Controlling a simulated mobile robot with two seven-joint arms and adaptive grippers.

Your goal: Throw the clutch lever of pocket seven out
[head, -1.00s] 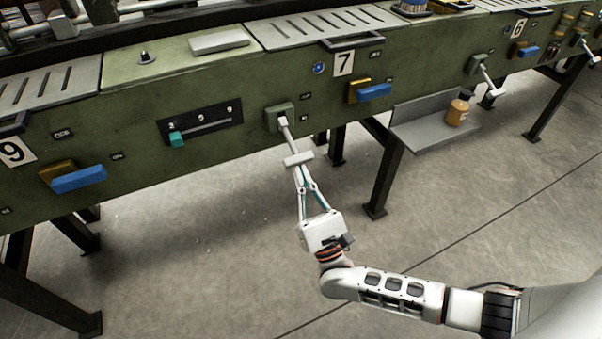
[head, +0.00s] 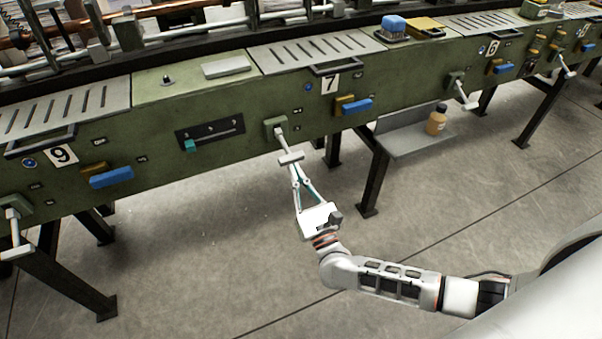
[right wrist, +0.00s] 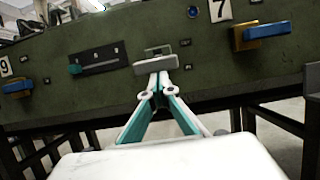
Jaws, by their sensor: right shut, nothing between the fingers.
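The clutch lever (head: 286,146) left of and below the number 7 plate (head: 330,83) has a square green base on the green machine front and a pale shaft. The shaft ends in a white crossbar handle (head: 291,158) that points outward and down. My right gripper (head: 296,168) is shut and empty, with its fingertips at the underside of the crossbar. In the right wrist view the closed fingertips (right wrist: 157,76) sit just below the crossbar (right wrist: 155,66); whether they touch it I cannot tell. My left gripper is not in view.
A slider panel (head: 210,133) with a teal knob is left of the lever. A blue-and-yellow handle (head: 355,106) is to its right. The floor below is clear.

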